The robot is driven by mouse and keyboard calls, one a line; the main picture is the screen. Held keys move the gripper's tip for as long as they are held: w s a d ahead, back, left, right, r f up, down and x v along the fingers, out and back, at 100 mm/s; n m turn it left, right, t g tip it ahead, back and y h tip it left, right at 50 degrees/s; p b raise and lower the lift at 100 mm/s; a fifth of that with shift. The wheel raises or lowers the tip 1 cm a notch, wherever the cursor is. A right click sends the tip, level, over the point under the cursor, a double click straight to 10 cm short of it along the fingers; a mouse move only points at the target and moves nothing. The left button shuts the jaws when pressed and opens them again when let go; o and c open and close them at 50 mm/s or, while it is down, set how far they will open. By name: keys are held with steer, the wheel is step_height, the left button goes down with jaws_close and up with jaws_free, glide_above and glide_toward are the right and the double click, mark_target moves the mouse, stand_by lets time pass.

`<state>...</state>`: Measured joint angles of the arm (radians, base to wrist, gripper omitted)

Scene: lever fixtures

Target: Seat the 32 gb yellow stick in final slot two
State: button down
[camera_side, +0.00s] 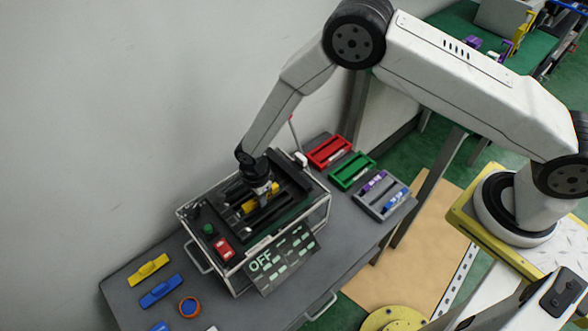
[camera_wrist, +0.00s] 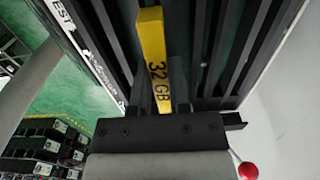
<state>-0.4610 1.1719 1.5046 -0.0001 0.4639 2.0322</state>
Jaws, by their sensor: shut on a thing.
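The yellow stick (camera_wrist: 152,45), marked "32 GB", is held in my gripper (camera_wrist: 155,95) in the wrist view. It points away from the gripper over a dark board with long parallel slots (camera_wrist: 225,50). In the side view, my gripper (camera_side: 259,190) is low over the black slotted board (camera_side: 284,205) inside the clear-walled test box, with yellow (camera_side: 249,206) showing beside it. The jaws are shut on the stick. I cannot tell whether the stick's lower edge is in a slot, nor which slot is number two.
A panel reading "OFF" (camera_side: 262,262) is on the box front, near a red switch (camera_side: 224,250) and green button (camera_side: 208,229). Red (camera_side: 328,150), green (camera_side: 352,170) and grey (camera_side: 372,206) trays stand right. Yellow (camera_side: 148,269) and blue (camera_side: 160,291) pieces lie left. A red knob (camera_wrist: 248,171) shows close by.

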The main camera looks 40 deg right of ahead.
steer(key=shift+c, duration=2.4)
jaws_free()
steer(key=shift+r, duration=3.85)
steer(key=shift+d+r, duration=0.3)
steer(key=shift+r, duration=0.05)
steer(key=s+d+r+n+t, duration=0.1)
steer(key=s+d+r+n, duration=0.6)
steer(key=d+r+n, duration=0.1)
steer(key=s+d+r+n+t, duration=0.1)
steer(key=s+d+r+n, duration=0.7)
steer(key=d, duration=0.5)
steer(key=shift+r+n+t, duration=0.15)
steer(key=shift+n+t, duration=0.15)
steer(key=shift+n, duration=0.7)
